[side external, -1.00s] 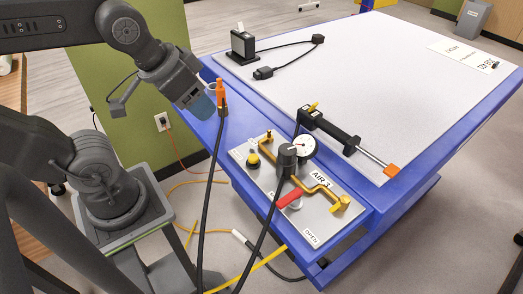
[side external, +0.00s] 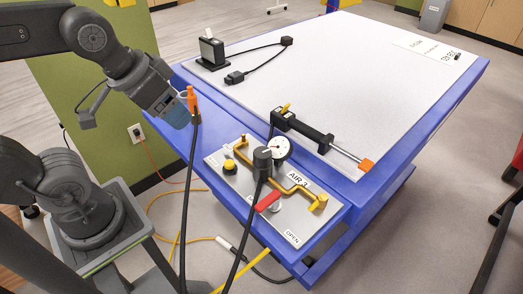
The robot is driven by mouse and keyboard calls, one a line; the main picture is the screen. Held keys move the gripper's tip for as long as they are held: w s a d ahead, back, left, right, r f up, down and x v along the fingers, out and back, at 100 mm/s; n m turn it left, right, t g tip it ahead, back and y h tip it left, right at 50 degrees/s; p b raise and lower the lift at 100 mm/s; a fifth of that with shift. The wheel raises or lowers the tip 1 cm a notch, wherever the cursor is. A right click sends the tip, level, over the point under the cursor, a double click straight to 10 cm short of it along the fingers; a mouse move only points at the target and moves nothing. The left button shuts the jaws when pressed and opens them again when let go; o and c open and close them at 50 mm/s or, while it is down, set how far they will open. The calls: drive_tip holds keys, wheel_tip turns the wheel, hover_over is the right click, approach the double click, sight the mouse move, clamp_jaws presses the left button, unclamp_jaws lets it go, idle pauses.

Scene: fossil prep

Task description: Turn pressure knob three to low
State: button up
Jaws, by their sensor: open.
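The panel labelled AIR 3 (side external: 238,190) lies on the blue front ledge of the table. On it stands a black, upright round knob (side external: 263,160) with a pale mark on top, beside a white dial gauge (side external: 281,149). I cannot read any low mark at the knob. A black hose runs down in front of the panel from near the knob. My gripper (side external: 180,118) is open above the ledge's left end, left of and apart from the knob. Its bluish tip is close to an orange-tipped tool; I cannot tell whether they touch.
The orange-tipped tool (side external: 193,101) with a black hose stands at the table's left edge. The panel also carries a yellow knob (side external: 229,167), a red lever (side external: 268,199) and yellow piping (side external: 295,186). A black cylinder tool (side external: 305,130) lies behind. The white tabletop (side external: 350,70) is mostly clear.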

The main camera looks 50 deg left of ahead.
drive_tip(key=w+d+r+g, duration=0.2)
drive_tip(key=w+d+g, duration=0.15)
drive_tip(key=w, duration=0.45)
drive_tip(key=m+g, duration=0.1)
drive_tip(key=g, duration=0.1)
approach(263, 152)
wheel_tip(263, 152, down, 10)
drive_tip(key=shift+f, duration=0.2)
drive_tip(key=shift+c, duration=0.5)
drive_tip(key=c, duration=0.8)
drive_tip(key=n, duration=0.4)
drive_tip(key=o, duration=0.9)
